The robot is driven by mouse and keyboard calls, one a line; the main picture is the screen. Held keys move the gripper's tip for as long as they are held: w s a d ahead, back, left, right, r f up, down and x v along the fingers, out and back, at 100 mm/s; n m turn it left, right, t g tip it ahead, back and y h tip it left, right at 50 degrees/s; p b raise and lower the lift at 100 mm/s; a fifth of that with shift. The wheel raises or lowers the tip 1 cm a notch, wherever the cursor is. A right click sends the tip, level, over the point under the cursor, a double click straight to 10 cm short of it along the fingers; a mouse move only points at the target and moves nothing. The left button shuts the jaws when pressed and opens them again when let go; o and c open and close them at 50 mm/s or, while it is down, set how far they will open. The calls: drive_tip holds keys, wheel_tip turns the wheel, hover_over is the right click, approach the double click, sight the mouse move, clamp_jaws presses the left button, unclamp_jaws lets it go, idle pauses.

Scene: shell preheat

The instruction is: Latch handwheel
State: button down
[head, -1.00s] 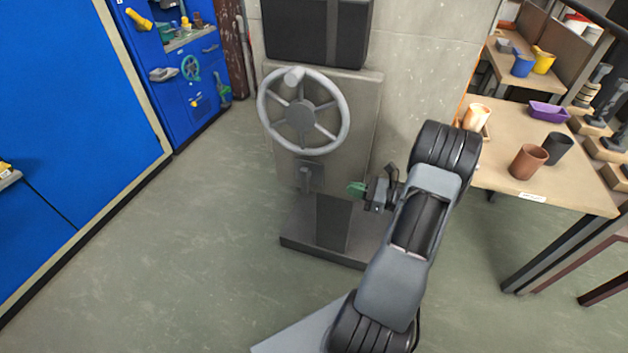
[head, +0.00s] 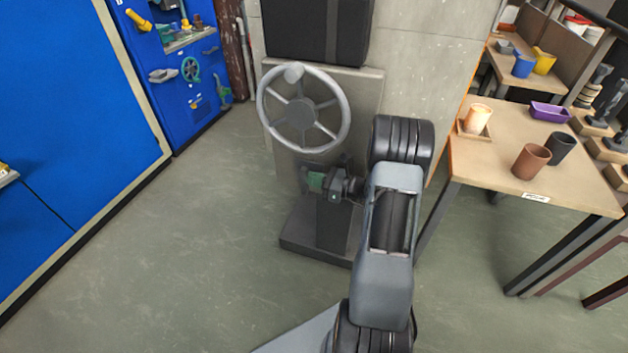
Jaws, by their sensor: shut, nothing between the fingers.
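A grey spoked handwheel (head: 342,121) is mounted on the front of a grey pedestal stand, with a round knob (head: 293,73) at the top of its rim. The small grey latch block (head: 304,172) under the wheel is mostly hidden behind my gripper. I cannot tell whether my fingers touch it.
A black box (head: 300,35) stands on top of the pedestal (head: 368,95). A wooden table (head: 490,165) with cups and a purple tray (head: 549,112) stands at the right. Blue cabinets (head: 70,90) line the left. The floor between is clear.

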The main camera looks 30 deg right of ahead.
drive_tip(key=shift+r, duration=0.1)
drive_tip(key=shift+w+a+r+p, duration=0.5)
drive_tip(key=shift+w+a+p, duration=0.05)
drive_tip(key=shift+p, duration=0.45)
drive_tip(key=s+d+r+p, duration=0.2)
drive_tip(key=s+d+r, duration=0.2)
drive_tip(key=s+d+r+p, duration=0.1)
drive_tip(key=s+d+r, duration=0.2)
drive_tip(key=s+r, duration=0.1)
drive_tip(key=shift+s+d+p, duration=0.25)
drive_tip(key=shift+d+p, duration=0.15)
